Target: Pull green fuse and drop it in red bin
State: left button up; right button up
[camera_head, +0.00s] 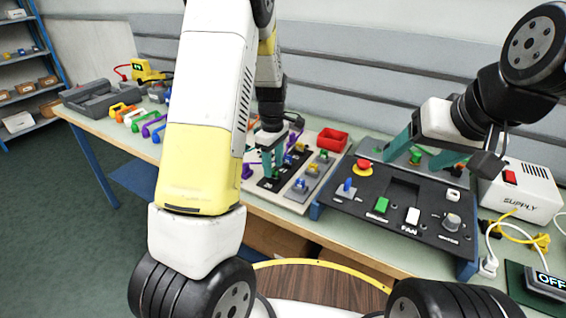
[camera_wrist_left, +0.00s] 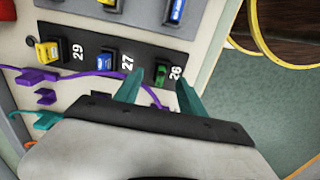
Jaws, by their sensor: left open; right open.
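A green fuse (camera_wrist_left: 171,74) sits in the slot marked 26 at the end of a black strip (camera_wrist_left: 100,58) in the left wrist view. My left gripper (camera_wrist_left: 160,80) is open, with its teal fingertips on either side of the green fuse and nothing visibly held. In the head view my left gripper (camera_head: 274,168) points down over the black strip, and its fingers hide the fuse there. The red bin (camera_head: 332,139) stands behind and right of the strip. My right gripper (camera_head: 422,157) is open and empty above the back of the control panel.
Yellow (camera_wrist_left: 47,51) and blue (camera_wrist_left: 103,60) fuses share the strip; purple clips and a cable lie alongside. The black control panel (camera_head: 340,205) with buttons stands to the right, beside the white supply box (camera_head: 522,190). Colored tools (camera_head: 130,115) lie at the left.

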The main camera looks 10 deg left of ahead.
aim_at(274, 170)
pick_arm(q)
jog(key=shift+f, duration=1.55)
grip_shut()
dwell(1.0)
jog(key=o, duration=0.6)
grip_release()
jog(key=shift+c, duration=0.2)
notch_tip(274, 170, up, 8)
jog(key=shift+f, duration=0.1)
